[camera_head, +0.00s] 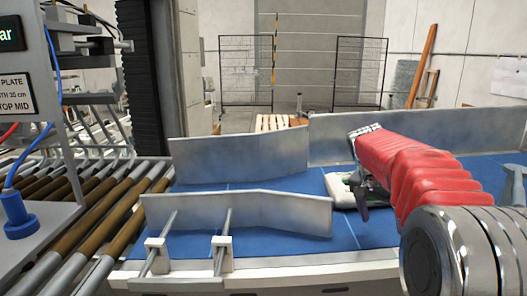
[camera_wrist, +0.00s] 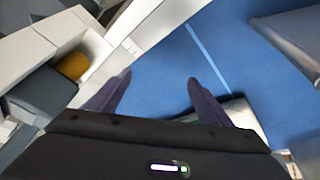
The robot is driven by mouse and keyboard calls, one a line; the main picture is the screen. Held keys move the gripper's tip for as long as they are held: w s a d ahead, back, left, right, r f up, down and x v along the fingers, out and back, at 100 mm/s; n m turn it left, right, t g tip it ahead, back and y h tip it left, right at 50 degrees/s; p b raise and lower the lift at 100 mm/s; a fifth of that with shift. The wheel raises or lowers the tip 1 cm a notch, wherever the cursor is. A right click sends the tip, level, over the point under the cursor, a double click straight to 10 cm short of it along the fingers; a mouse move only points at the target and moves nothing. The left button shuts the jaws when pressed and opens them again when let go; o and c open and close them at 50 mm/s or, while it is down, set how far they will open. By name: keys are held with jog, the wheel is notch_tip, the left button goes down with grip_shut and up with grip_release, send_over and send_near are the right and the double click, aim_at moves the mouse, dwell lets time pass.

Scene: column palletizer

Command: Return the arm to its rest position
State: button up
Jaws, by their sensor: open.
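My gripper (camera_wrist: 158,82) shows in the wrist view with its two dark fingers apart and nothing between them. In the head view my gripper (camera_head: 372,200) hangs from the end of my red-sleeved arm, low over the blue conveyor belt (camera_head: 290,184). A pale item with some green (camera_head: 340,188), perhaps a bag, lies on the belt right behind and beside the gripper. My arm partly hides it. A pale edge of it (camera_wrist: 240,114) shows behind the right finger in the wrist view. I cannot tell whether the gripper touches it.
Grey metal guide plates (camera_head: 240,210) stand along the belt, with another behind (camera_head: 240,157). Brown rollers (camera_head: 105,220) run at the left, next to a sign panel (camera_head: 15,95). A wooden pallet (camera_head: 272,122) and mesh fences (camera_head: 246,75) stand beyond.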

jog(key=s+a+f+n+t+y, duration=0.1)
jog(key=s+a+n, duration=0.2)
jog(key=s, duration=0.7)
jog(key=s+a+f+n+t+y, duration=0.1)
jog(key=s+a+f+n, duration=0.1)
jog(key=s+a, duration=0.6)
jog(key=s+a+f+n+t+y, duration=0.1)
jog(key=s+a+n, duration=0.3)
jog(key=s, duration=0.9)
jog(key=shift+s+a+f+n+t+y, duration=0.2)
jog(key=shift+s+a+n+t+y, duration=0.15)
jog(key=shift+a+t+y, duration=0.35)
jog(key=shift+a, duration=0.15)
